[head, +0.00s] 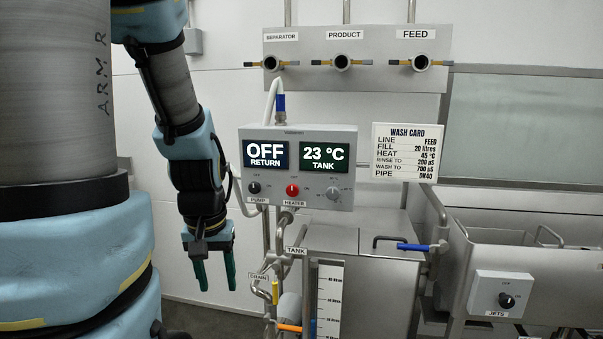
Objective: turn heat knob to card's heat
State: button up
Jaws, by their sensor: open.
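The control box (370,160) on the wall shows "OFF RETURN" and "23 °C TANK". Along its lower front sit a black PUMP knob (254,188), a red HEATER knob (292,190) and a grey knob (333,193) with small marks ending in °C; I cannot read its setting. The wash card (408,151) to the right reads LINE FEED, FILL 20 litres, HEAT 45 °C, PIPE DN40. My gripper (216,282) is open and empty, pointing down. It hangs left of and below the control box, apart from every knob.
A JETS box (499,293) is at right. A pipe manifold (343,42) is above. Bare wall lies behind my gripper.

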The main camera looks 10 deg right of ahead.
aim_at(333, 193)
jog(key=k+l+u, duration=0.15)
jog(key=u, duration=0.25)
jog(key=k+l+u, duration=0.2)
jog(key=u, duration=0.2)
jog(key=k+u, duration=0.2)
jog(key=u, duration=0.2)
